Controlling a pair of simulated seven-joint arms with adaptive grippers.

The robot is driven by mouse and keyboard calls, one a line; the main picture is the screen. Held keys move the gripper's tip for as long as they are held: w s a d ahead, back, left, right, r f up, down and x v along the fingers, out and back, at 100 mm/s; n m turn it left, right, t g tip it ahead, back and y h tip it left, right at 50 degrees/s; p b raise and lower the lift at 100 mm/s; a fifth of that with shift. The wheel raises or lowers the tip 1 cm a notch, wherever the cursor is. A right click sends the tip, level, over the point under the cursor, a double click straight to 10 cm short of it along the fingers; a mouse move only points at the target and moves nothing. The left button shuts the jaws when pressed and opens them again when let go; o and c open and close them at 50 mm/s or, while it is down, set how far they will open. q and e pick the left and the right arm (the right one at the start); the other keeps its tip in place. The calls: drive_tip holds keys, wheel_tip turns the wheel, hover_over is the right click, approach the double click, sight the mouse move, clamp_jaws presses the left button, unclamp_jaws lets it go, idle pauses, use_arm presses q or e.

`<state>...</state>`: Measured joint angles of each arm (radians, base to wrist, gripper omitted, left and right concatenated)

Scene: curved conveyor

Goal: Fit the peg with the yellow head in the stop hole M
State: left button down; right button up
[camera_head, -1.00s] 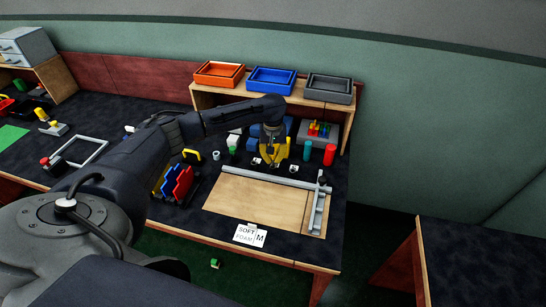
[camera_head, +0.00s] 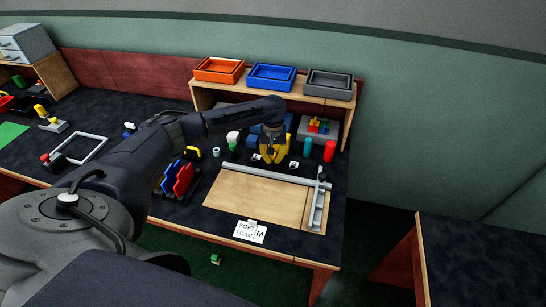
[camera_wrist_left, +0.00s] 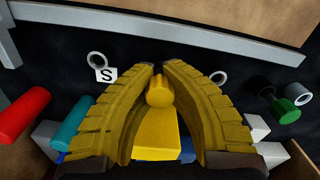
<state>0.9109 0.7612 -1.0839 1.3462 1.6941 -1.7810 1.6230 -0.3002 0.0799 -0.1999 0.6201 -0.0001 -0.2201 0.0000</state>
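My left gripper (camera_head: 273,161) has yellow ribbed fingers and reaches down behind the wooden board. In the left wrist view its fingertips (camera_wrist_left: 159,68) are close together, around the peg with the yellow head (camera_wrist_left: 160,92). The fingers touch the head on both sides; the lower end of the peg is mostly hidden. A ring hole labelled S (camera_wrist_left: 97,58) lies left of the fingertips. Another ring hole (camera_wrist_left: 217,77) lies right of them, its label hidden by the finger. I see no M label by a hole. My right gripper is not in view.
A grey rail (camera_head: 275,174) borders the wooden board (camera_head: 255,198). A card reading SOFT FOAM M (camera_head: 249,232) lies at the front edge. A red cylinder (camera_head: 330,151) and a teal cylinder (camera_head: 307,147) stand to the right. A green-headed peg (camera_wrist_left: 288,109) is nearby.

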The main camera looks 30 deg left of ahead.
use_arm(q)
drive_tip(key=shift+f, duration=0.2)
drive_tip(key=c, duration=1.5)
unclamp_jaws()
wheel_tip(320, 180, up, 12)
drive_tip(key=shift+w+a, duration=0.1)
